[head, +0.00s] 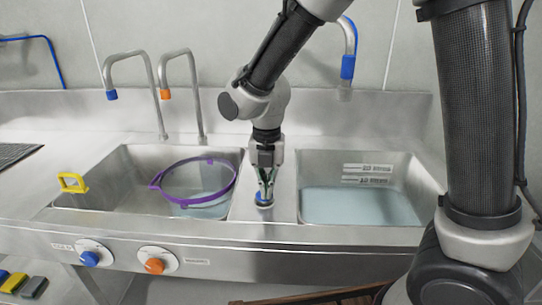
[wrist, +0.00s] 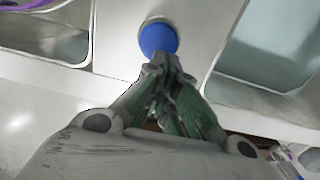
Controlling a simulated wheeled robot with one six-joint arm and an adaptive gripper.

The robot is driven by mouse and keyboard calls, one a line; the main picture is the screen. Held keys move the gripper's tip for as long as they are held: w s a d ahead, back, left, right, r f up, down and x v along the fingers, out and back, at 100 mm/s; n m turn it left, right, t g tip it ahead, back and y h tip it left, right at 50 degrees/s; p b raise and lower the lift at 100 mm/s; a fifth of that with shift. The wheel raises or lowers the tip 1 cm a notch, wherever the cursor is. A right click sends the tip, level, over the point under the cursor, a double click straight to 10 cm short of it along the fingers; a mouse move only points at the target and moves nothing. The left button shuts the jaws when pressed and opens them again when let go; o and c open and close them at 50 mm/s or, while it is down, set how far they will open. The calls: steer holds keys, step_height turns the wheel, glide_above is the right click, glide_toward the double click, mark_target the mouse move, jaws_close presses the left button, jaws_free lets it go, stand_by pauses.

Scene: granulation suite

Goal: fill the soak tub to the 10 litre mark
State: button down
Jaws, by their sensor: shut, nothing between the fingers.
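A clear tub with a purple rim (head: 233,181) stands in the left basin; pale water shows low in it. I cannot read any litre mark on it. The right basin (head: 419,178) holds pale blue water and has two labels on its back wall. A round blue button (head: 264,204) sits on the steel strip between the basins; it also shows in the wrist view (wrist: 158,38). My gripper (head: 265,196) is shut and empty, pointing down at the button. Its fingertips (wrist: 160,62) overlap the button's near edge; whether they press it I cannot tell.
Two curved spouts, blue-tipped (head: 111,95) and orange-tipped (head: 165,94), rise behind the left basin. A blue-banded spout (head: 348,67) hangs over the right basin. Blue (head: 90,258) and orange (head: 154,265) knobs are on the front panel. A yellow clip (head: 72,182) sits at the left rim.

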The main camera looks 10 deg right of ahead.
step_height(320, 180, up, 11)
steer(key=shift+f, duration=0.2)
steer(key=shift+w, duration=0.1)
steer(key=s+d+r+m+t, duration=0.1)
steer(key=s+d+r+m, duration=0.1)
steer(key=s+d+m, duration=0.3)
steer(key=s+d+r+m+t, duration=0.1)
steer(key=s+d+m, duration=0.4)
steer(key=d+m, duration=0.9)
steer(key=s+d+r+m+t, duration=0.2)
steer(key=s+d+m, duration=0.3)
steer(key=d+m, duration=0.5)
steer(key=m, duration=0.4)
steer(key=shift+s+d+r+m, duration=0.2)
steer(key=shift+s+r+m, duration=0.1)
steer(key=shift+r, duration=0.1)
steer(key=shift+a, duration=0.1)
